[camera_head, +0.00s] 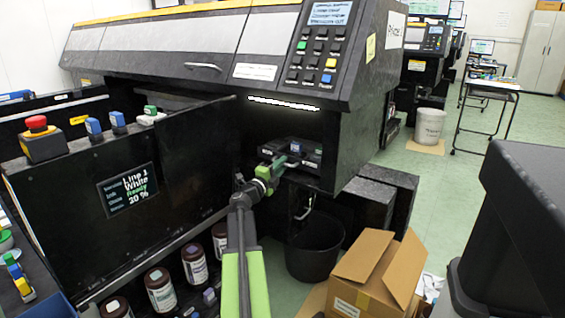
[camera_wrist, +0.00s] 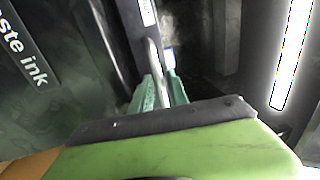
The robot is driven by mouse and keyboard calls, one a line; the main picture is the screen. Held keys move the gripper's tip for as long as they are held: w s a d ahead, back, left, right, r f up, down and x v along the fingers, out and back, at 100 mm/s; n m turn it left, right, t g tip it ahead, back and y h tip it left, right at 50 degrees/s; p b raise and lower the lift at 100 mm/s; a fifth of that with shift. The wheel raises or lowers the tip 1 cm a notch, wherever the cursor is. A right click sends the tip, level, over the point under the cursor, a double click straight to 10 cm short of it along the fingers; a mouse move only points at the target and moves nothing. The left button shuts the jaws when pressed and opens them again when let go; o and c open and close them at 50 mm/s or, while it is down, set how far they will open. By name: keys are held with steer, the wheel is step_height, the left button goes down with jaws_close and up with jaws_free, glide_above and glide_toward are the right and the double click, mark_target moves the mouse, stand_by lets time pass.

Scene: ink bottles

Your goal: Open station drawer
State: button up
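The station drawer (camera_head: 302,153) is a dark, shallow unit in the recess under the black printer's hood, with small items on it. I cannot tell from this angle how far it stands out. My gripper (camera_head: 277,165) is at the drawer's front left, reached from below. In the wrist view, the green fingers of my gripper (camera_wrist: 160,88) lie on either side of a grey handle bar (camera_wrist: 150,52) on a dark front with a white label. I cannot tell whether the fingers press on the bar.
A dark panel with "waste ink" lettering (camera_wrist: 22,50) is at left in the wrist view. A black bucket (camera_head: 315,248) stands below the drawer. An open cardboard box (camera_head: 375,280) is on the floor at right. Ink bottles (camera_head: 160,289) stand at lower left.

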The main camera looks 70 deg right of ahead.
steer(key=shift+s+d, duration=0.1)
steer(key=shift+d, duration=0.2)
jaws_close()
stand_by(1.1)
